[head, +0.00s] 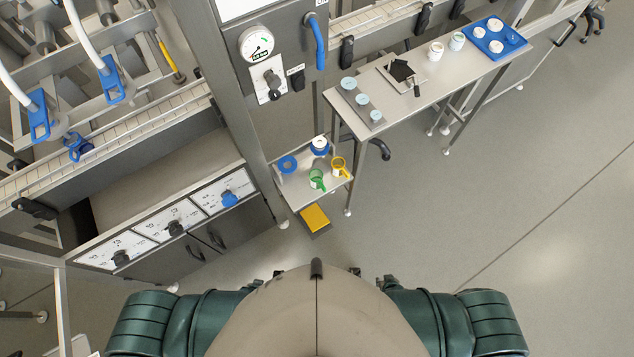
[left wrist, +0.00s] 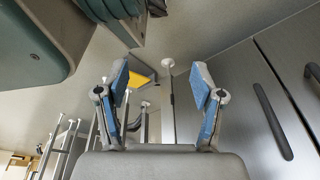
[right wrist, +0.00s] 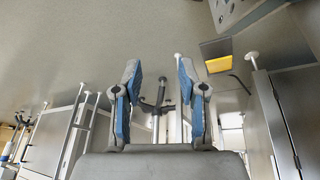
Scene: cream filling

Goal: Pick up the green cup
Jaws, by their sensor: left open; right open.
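The green cup (head: 317,179) stands on a small low shelf (head: 300,200) beside the machine in the head view, with its green handle towards the right. A yellow-handled cup (head: 338,166) stands just right of it. My left gripper (left wrist: 160,85) is open and empty in the left wrist view, with a cabinet door to its right. My right gripper (right wrist: 158,85) is open and empty in the right wrist view, with floor and table legs beyond it. Neither gripper shows in the head view, and the green cup shows in neither wrist view.
A blue ring-shaped item (head: 287,164) and a blue-rimmed white container (head: 320,146) share the shelf. A yellow pedal (head: 314,217) sits on the floor below. A long table (head: 425,100) with a blue tray (head: 484,52) extends right. Floor in front is clear.

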